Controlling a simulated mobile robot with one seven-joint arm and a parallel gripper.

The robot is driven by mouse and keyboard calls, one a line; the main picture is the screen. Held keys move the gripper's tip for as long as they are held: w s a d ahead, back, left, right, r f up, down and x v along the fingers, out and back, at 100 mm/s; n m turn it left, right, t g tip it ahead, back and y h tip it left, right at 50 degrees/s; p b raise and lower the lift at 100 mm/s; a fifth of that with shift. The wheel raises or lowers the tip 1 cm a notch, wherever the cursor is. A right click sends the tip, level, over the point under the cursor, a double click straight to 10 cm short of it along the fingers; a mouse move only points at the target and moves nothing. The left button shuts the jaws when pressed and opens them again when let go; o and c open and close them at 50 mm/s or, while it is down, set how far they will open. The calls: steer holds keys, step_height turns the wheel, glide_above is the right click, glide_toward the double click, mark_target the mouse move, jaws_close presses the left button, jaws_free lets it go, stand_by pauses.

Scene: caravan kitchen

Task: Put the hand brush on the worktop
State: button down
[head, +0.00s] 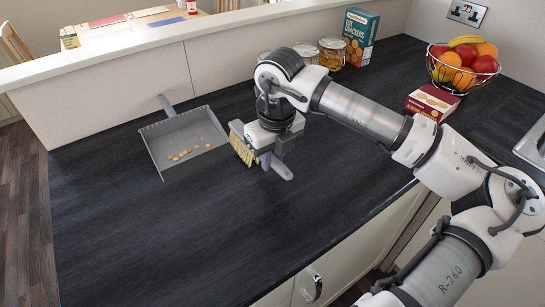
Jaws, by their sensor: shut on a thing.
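The hand brush (243,148) has pale yellow bristles and a grey handle (282,171) that points to the lower right. My gripper (265,158) is shut on the brush, with the bristles showing to its left. The brush is at or just above the dark worktop (200,240); I cannot tell whether it touches. A grey dustpan (160,137) lies on the worktop to the left of the brush, with several small yellow-brown bits (190,153) in it. Part of the brush is hidden behind my gripper.
Behind my arm stand glass jars (331,52) and a teal cracker box (361,36). A red box (432,103) and a wire fruit bowl (463,67) are at the right. A raised ledge (120,45) runs along the back. The front-left worktop is clear.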

steer(key=shift+s+f+b, duration=0.15)
steer(key=shift+f+b, duration=0.2)
steer(key=shift+f, duration=0.15)
steer(key=c, duration=1.3)
jaws_free()
steer(key=shift+w+f, duration=0.1)
steer(key=shift+w, duration=0.1)
steer(key=shift+s, duration=0.1)
steer(key=shift+r, duration=0.25)
steer(key=shift+r+p, duration=0.65)
steer(key=shift+p, duration=0.4)
step_height(320, 180, up, 12)
steer(key=b, duration=0.2)
steer(key=shift+s+d, duration=0.35)
steer(key=shift+s, duration=0.1)
steer(key=shift+f, duration=0.15)
steer(key=shift+a, duration=0.1)
